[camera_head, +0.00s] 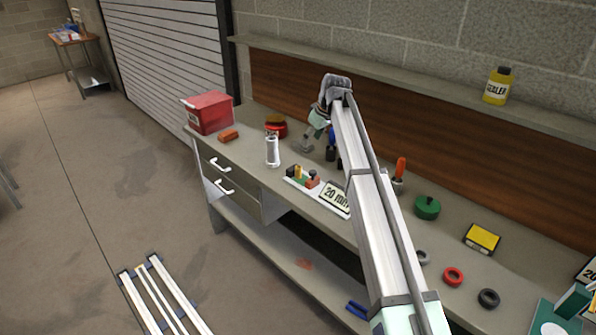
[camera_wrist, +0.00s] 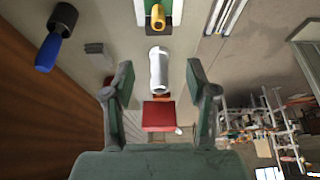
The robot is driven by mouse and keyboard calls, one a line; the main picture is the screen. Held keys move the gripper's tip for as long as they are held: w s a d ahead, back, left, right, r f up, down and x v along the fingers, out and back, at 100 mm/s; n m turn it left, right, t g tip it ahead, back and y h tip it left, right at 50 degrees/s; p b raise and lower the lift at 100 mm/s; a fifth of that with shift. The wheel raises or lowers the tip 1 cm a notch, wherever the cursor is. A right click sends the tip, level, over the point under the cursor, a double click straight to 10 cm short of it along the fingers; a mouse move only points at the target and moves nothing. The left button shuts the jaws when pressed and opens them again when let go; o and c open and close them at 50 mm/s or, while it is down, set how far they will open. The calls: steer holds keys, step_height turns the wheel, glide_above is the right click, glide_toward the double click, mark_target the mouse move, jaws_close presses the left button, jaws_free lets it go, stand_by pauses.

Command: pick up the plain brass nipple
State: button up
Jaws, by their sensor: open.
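A small gold-yellow fitting that looks like the plain brass nipple (camera_head: 298,172) sits in a white-edged tray (camera_head: 318,190) near the bench's front edge. In the wrist view my gripper (camera_wrist: 160,76) is open with nothing held. A white cylinder (camera_wrist: 158,68) shows beyond and between its fingers.
The white cylinder (camera_head: 272,151) stands left of the tray. A red box (camera_head: 208,112) is at the bench's left end.

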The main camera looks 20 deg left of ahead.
steer(key=p, duration=0.3)
glide_above(299, 167)
steer(key=s+d, duration=0.1)
steer(key=d, duration=0.1)
steer(key=f, duration=1)
steer(key=shift+s+f, duration=0.2)
steer(key=shift+f, duration=0.1)
steer(key=shift+p+x, duration=1.65)
steer(key=shift+x, duration=1)
steer(key=shift+w, duration=0.15)
jaws_close()
